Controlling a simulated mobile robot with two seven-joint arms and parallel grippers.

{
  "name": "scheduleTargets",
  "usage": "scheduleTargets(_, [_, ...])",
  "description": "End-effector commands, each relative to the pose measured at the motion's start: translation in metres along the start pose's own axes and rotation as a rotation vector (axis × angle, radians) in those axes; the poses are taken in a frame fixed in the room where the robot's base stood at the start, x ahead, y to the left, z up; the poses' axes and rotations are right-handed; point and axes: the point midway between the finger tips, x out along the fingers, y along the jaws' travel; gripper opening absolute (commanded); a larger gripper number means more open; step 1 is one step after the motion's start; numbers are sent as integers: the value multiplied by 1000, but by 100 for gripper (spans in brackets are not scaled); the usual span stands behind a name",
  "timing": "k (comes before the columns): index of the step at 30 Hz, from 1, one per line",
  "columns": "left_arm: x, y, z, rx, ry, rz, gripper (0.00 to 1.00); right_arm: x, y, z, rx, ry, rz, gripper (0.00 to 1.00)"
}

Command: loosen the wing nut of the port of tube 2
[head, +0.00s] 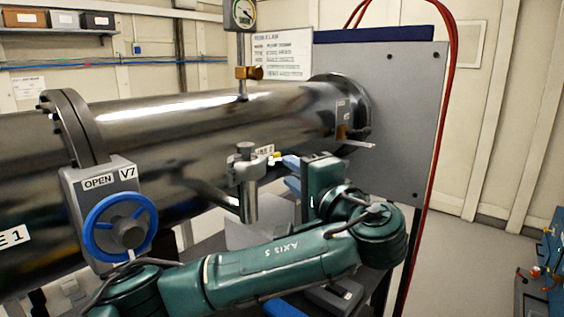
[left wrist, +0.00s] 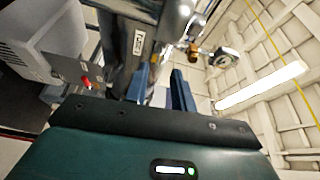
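The port of tube 2 (head: 248,185) is a steel stub with a clamp, hanging at the lower front of the big steel tube (head: 200,125). A partly hidden label (head: 264,150) ending in 2 is behind it. A small yellow piece (head: 274,159), perhaps the wing nut, sticks out on the clamp's right side. My left gripper (head: 286,171) is just right of it, blue fingers spread and pointing left. The left wrist view shows the same two fingers apart (left wrist: 160,76), with nothing clearly held between them. Whether a fingertip touches the yellow piece I cannot tell. My right gripper is out of view.
Valve V7 with a blue handwheel (head: 120,227) and an OPEN sign stands left of the port. A gauge (head: 242,14) on a brass fitting (head: 249,72) rises above the tube. A grey panel (head: 395,110) and red cables (head: 448,100) are right.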

Motion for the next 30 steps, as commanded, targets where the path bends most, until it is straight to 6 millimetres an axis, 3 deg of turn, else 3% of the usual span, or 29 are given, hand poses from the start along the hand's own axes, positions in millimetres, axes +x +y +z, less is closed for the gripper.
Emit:
scheduleTargets(3, [23,-1,1,2,-4,3,25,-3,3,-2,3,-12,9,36])
scheduleTargets(9, [43,0,0,2,-1,3,25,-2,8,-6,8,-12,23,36])
scheduleTargets(20, [47,2,0,0,2,3,25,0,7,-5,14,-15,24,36])
scheduleTargets(30, [47,2,0,0,2,3,0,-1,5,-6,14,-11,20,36])
